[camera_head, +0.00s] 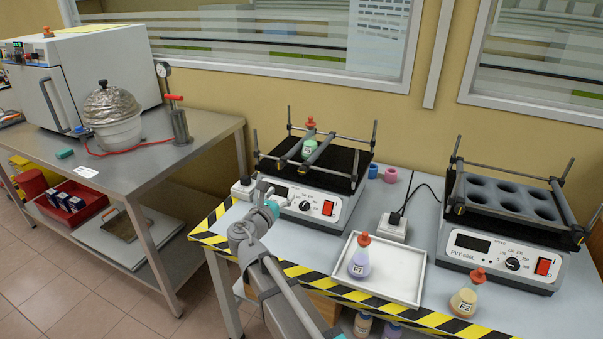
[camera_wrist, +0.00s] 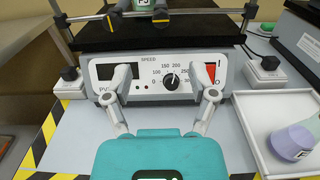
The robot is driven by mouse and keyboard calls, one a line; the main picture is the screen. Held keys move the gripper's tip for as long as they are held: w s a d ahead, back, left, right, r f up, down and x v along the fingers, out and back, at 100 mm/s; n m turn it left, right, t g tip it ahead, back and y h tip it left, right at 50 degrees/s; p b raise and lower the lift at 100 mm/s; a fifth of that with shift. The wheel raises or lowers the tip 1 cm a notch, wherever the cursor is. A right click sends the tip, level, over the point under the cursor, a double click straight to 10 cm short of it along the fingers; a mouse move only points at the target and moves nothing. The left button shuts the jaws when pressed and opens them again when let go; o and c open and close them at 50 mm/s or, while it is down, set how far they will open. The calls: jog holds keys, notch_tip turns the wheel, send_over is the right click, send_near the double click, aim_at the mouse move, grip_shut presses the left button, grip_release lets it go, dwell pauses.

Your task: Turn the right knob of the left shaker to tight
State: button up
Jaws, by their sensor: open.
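The left shaker (camera_head: 320,205) is a white box with a black platform, a speed dial and a red switch; it fills the upper wrist view (camera_wrist: 145,98). Two grey clamp bars lie across its platform beside a green flask (camera_head: 309,147) with a red stopper. In the wrist view, dark knobs show at the bars' near ends, the right knob (camera_wrist: 193,16) and the left knob (camera_wrist: 108,22). I cannot tell how tight they are. My gripper (camera_wrist: 167,78) is open and empty, its fingers before the control panel, below the knobs. It also shows in the head view (camera_head: 274,194).
A white tray (camera_head: 405,296) with a purple flask (camera_head: 360,262) lies right of my gripper. A second shaker (camera_head: 500,250) stands further right, with a yellow flask (camera_head: 464,301) in front. A power socket (camera_head: 392,228) stands between the shakers. Corner posts rise around the left shaker's platform.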

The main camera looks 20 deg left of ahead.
aim_at(302, 171)
jog(key=shift+w, duration=0.1)
jog(key=w, duration=0.9)
jog(key=w+d, duration=0.1)
jog(key=w, duration=0.3)
jog(key=shift+w, duration=0.3)
jog(key=shift+c, duration=0.2)
jog(key=shift+d, duration=0.1)
grip_shut()
